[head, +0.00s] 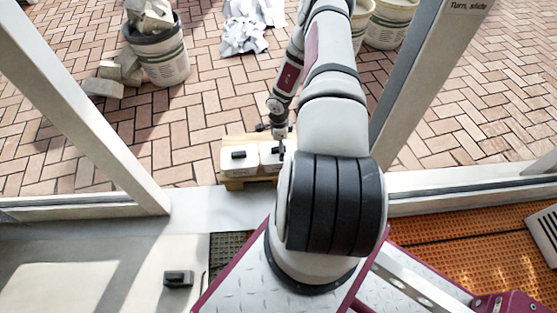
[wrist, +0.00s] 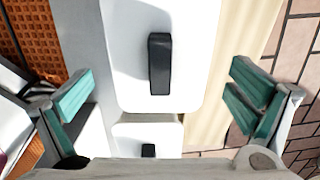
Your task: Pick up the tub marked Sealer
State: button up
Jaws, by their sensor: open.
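Two white tubs with black lid handles stand side by side on a wooden pallet (head: 233,184) in the head view: a left tub (head: 226,162) and a right tub (head: 268,160), partly hidden by my arm. No marking is readable, so I cannot tell which is Sealer. My gripper (head: 280,143) is above the right tub. In the wrist view my gripper (wrist: 162,72) is open and empty, its green-padded fingers on either side of a white lid (wrist: 130,60) with a black handle (wrist: 160,64). The other tub (wrist: 130,135) shows lower down.
A door frame post (head: 80,115) stands left and another (head: 412,75) right, with my arm between them. A bucket of rubble (head: 160,58) and loose blocks (head: 118,72) lie beyond on brick paving. A small dark object (head: 178,278) lies on the pale floor at lower left.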

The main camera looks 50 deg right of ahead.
jog(key=shift+w+f+b, duration=0.1)
jog(key=shift+f+b, duration=1.65)
jog(key=shift+f, duration=1.3)
jog(key=c, duration=1.7)
jog(key=shift+r, duration=0.1)
